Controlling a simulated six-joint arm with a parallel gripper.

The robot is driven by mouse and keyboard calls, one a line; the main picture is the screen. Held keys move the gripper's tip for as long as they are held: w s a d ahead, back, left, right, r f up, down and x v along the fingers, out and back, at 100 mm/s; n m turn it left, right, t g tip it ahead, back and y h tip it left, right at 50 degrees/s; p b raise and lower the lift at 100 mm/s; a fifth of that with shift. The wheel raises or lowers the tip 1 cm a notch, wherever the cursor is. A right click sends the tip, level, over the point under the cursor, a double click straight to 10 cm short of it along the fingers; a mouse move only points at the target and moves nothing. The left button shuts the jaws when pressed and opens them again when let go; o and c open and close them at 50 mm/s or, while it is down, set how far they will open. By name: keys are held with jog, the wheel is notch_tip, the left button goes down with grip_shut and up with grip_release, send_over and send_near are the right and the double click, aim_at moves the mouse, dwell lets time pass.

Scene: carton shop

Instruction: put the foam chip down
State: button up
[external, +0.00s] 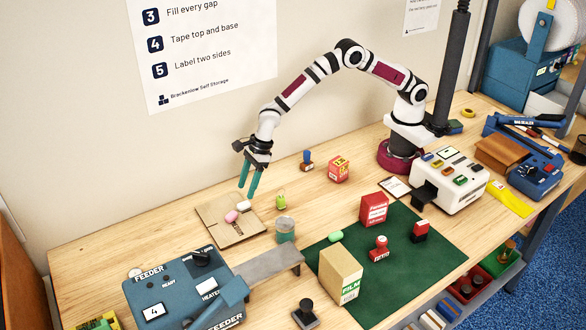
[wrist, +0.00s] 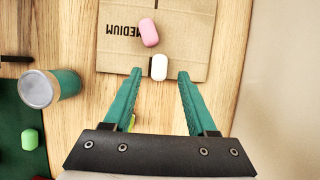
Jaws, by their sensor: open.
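A white foam chip (external: 244,205) lies on a flat brown cardboard piece (external: 222,232), near its edge. A pink foam chip (external: 231,216) lies close beside it on the same cardboard. In the wrist view the white chip (wrist: 159,67) shows just beyond and between my fingertips, with the pink chip (wrist: 149,32) farther up. My gripper (external: 246,193) is open and empty, its teal fingers pointing down above the white chip. A green foam chip (external: 335,236) lies on the dark green mat (external: 400,282).
A teal can (external: 286,229) and a small lime-green object (external: 281,201) stand right of the cardboard. The blue feeder machine (external: 180,290) with its grey chute (external: 268,264) is in front. Bare wood lies left of the cardboard.

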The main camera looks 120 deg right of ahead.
jog(key=s+a+r+n+g, duration=0.1)
jog(key=s+a+r+n, duration=0.2)
jog(key=s+r+n, duration=0.6)
jog(key=s+a+r+n+g, duration=0.1)
jog(key=s+a+r+n, duration=0.3)
jog(key=s+r, duration=0.5)
jog(key=s+a+f+n+g+y, duration=0.1)
jog(key=s+a+n, duration=0.1)
jog(key=s+n, duration=0.6)
jog(key=s+a+f+n+g, duration=0.1)
jog(key=s+n, duration=0.8)
jog(key=s, duration=0.9)
jog(key=shift+s+a+f+g+y, duration=0.3)
jog(key=shift+a+f+y, duration=0.15)
jog(key=shift+a, duration=0.3)
